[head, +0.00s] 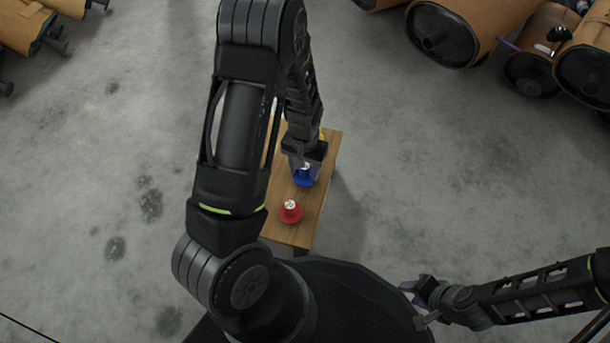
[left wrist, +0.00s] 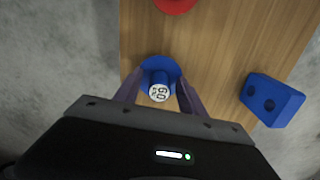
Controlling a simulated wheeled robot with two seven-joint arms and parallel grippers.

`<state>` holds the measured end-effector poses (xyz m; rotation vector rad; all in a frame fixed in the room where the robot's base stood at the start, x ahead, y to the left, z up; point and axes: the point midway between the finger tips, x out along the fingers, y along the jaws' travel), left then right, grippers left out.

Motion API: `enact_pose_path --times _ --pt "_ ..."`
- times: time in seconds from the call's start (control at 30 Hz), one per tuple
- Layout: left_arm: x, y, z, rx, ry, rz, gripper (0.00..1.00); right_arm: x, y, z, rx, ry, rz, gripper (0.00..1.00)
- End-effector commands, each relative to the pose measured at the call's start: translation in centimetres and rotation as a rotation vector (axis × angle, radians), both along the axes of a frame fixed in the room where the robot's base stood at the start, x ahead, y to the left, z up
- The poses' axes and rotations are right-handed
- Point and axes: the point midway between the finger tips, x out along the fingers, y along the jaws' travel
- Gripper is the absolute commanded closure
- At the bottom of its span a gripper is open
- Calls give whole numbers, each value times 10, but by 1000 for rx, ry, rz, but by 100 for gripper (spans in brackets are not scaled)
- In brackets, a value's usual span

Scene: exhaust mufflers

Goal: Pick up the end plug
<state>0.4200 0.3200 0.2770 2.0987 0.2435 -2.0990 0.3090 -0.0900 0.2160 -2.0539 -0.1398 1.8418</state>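A blue end plug (head: 305,178) with a round flange and a white-labelled knob stands on a narrow wooden table (head: 290,235). In the left wrist view the blue plug (left wrist: 160,78) lies between my left gripper's fingers (left wrist: 158,92), which are apart, with a gap on each side of the knob. In the head view my left gripper (head: 305,165) is right over this plug and partly hides it. A red end plug (head: 290,212) stands nearer to me; its edge shows in the left wrist view (left wrist: 175,4). My right gripper (head: 415,305) is open and empty, away from the table.
A blue block with two holes (left wrist: 272,100) lies on the table beside the blue plug in the left wrist view. A small yellow thing (head: 322,134) shows at the table's far end. Large brown mufflers (head: 450,32) lie at the back right.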

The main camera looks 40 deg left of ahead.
Motion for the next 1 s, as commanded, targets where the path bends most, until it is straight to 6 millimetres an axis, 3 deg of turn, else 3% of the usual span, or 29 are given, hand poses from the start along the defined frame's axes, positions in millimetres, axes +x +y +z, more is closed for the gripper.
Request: enact_pose_path --times 0.57,1.0 --pt "0 0 0 0 0 0 100 0 0 0 0 0 0 64" --pt "0 0 3 0 -1 0 100 0 0 2 0 0 0 64"
